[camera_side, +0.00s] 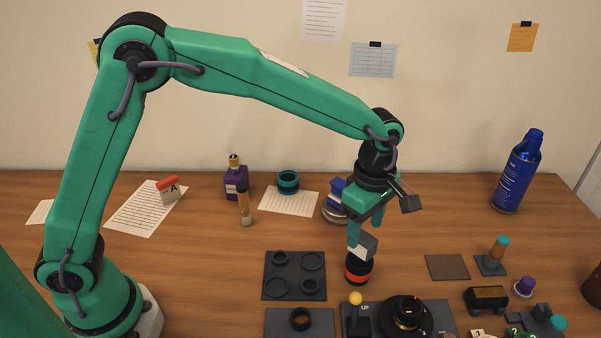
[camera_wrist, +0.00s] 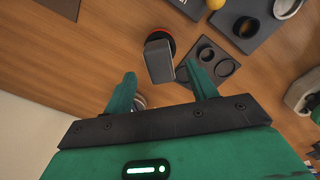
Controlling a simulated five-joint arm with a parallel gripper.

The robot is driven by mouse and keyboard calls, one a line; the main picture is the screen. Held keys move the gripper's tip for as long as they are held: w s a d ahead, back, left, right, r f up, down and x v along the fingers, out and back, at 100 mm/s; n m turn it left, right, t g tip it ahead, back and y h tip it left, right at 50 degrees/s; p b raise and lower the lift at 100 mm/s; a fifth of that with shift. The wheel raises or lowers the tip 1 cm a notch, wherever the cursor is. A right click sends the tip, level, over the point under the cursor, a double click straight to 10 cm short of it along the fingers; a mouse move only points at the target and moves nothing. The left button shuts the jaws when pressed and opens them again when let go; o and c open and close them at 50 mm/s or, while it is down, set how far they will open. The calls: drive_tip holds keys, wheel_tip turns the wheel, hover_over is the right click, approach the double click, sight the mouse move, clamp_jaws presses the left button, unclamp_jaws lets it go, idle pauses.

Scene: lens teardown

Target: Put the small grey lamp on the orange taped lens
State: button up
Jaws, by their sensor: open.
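The small grey lamp (camera_side: 364,246) is a grey block. It appears on top of the orange taped lens (camera_side: 358,270), a black cylinder with an orange-red band, and looks tilted in the side view. In the wrist view the lamp (camera_wrist: 159,61) covers much of the lens (camera_wrist: 167,37), whose red edge shows behind it. My gripper (camera_wrist: 160,76) is open, its two green fingers spread, with the lamp just beyond and between the fingertips. In the side view one finger comes down close beside the lamp; I cannot tell whether it touches.
A dark tray with ring recesses (camera_side: 294,292) lies left of the lens. A black lens on a plate (camera_side: 405,314) and a yellow-knobbed lever (camera_side: 356,300) stand in front. A blue-lidded jar (camera_side: 335,208) is behind my gripper. Bare table lies to the right, before a brown pad (camera_side: 447,267).

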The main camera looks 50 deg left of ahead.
sight(362, 236)
drive_tip(key=shift+r, duration=3.2)
drive_tip(key=shift+a+r, duration=0.1)
drive_tip(key=shift+a, duration=0.1)
drive_tip(key=s+a+r+m+t, duration=0.2)
drive_tip(key=s+a+r+m, duration=0.25)
drive_tip(key=a, duration=0.35)
drive_tip(key=s+a+m+t, duration=0.3)
drive_tip(key=s+a+m, duration=1)
drive_tip(key=s, duration=0.3)
drive_tip(key=shift+s+a+r+t, duration=0.3)
drive_tip(key=shift+a+r, duration=0.05)
drive_tip(key=shift+a, duration=0.45)
